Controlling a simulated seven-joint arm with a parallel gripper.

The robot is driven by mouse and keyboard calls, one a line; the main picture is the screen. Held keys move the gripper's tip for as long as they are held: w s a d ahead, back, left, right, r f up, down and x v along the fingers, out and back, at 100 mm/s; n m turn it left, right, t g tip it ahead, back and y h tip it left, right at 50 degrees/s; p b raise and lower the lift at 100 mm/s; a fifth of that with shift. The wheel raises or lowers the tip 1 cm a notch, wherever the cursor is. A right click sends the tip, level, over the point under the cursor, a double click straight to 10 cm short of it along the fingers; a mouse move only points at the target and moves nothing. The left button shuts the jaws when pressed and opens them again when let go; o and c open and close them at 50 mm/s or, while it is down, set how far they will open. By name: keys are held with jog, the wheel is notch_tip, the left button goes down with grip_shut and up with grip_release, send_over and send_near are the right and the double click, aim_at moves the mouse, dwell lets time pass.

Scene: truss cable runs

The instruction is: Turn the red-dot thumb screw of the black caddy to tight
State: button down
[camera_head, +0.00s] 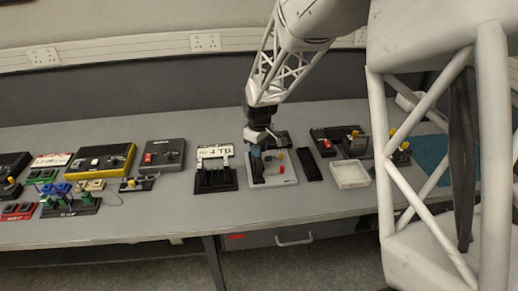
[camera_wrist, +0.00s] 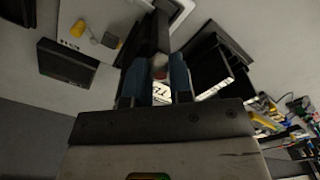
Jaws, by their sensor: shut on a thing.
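My gripper (camera_head: 257,150) points down over a light grey board (camera_head: 287,181) near the middle of the bench. In the wrist view its two blue fingers (camera_wrist: 160,80) are closed on a small grey round knob with a red mark (camera_wrist: 159,69), which looks like the red-dot thumb screw. A dark upright piece (camera_wrist: 154,36), probably the black caddy, shows just beyond the fingertips. It also shows under the gripper in the head view (camera_head: 257,172). The fingers hide much of the screw, and how far it is turned cannot be told.
A black slotted stand (camera_head: 215,183) with a white "4 TB" label is close on the left. A yellow knob (camera_head: 281,156) and a red part (camera_head: 281,169) are on the board. A narrow black tray (camera_head: 308,165) and a white tray (camera_head: 349,174) lie right. The front bench strip is clear.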

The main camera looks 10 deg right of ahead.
jog(key=shift+n, duration=1)
jog(key=c, duration=1)
grip_release()
jog(key=shift+r, duration=3.95)
